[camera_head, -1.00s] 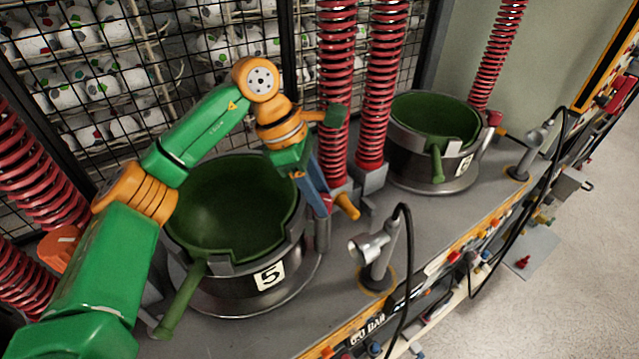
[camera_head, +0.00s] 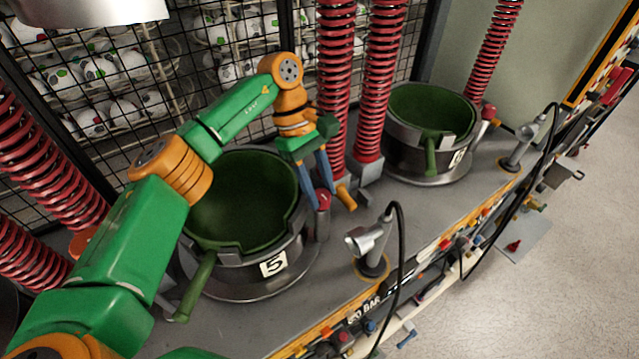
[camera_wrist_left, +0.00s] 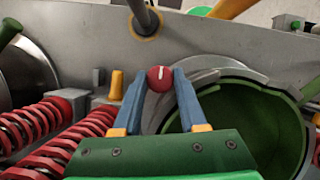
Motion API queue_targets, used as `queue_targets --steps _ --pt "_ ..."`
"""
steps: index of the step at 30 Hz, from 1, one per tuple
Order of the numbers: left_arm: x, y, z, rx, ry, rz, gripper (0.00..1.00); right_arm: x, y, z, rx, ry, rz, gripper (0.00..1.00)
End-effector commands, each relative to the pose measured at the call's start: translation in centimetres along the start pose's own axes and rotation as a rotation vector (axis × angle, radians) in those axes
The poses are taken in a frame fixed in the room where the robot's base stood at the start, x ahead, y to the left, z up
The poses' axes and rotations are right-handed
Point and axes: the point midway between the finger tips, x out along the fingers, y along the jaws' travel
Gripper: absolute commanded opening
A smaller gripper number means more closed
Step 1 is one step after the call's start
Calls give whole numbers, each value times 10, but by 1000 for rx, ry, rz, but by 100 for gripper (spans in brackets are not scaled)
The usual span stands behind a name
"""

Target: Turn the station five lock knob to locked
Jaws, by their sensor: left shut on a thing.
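The station five pot (camera_head: 240,205) is a dark green bowl in a steel ring with a "5" label (camera_head: 273,265). Its red lock knob (camera_head: 323,200) sits at the right side of the ring. My left gripper (camera_head: 322,192) reaches down over it, with its two blue fingers shut on the knob. In the left wrist view the round red knob (camera_wrist_left: 160,78) lies between the fingertips, a white line on its face pointing nearly straight up and down. The locked mark cannot be made out. My right gripper is not in view.
An orange handle (camera_head: 346,197) stands close right of the knob. Red springs (camera_head: 370,90) rise behind it. A grey lamp (camera_head: 370,245) with a black cable stands in front. Another green pot (camera_head: 430,120) is at the right. Wire mesh (camera_head: 255,60) closes the back.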

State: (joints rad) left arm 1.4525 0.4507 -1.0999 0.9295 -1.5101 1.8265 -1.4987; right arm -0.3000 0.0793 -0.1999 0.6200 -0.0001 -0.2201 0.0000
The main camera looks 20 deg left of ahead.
Motion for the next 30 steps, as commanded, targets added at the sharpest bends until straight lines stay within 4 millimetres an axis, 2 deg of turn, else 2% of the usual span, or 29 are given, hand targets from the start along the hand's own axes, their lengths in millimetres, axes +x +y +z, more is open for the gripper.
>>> queue_targets --steps 14,15,16,26,30 --pt "-1 1 0 14 0 -2 0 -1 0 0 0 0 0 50" --pt "-1 1 0 14 0 -2 44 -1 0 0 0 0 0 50" --pt "-1 1 0 14 0 -2 52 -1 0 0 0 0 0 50" --pt "-2 0 0 12 1 -4 54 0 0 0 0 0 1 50" --pt "-18 2 -1 12 2 0 54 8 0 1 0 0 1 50"
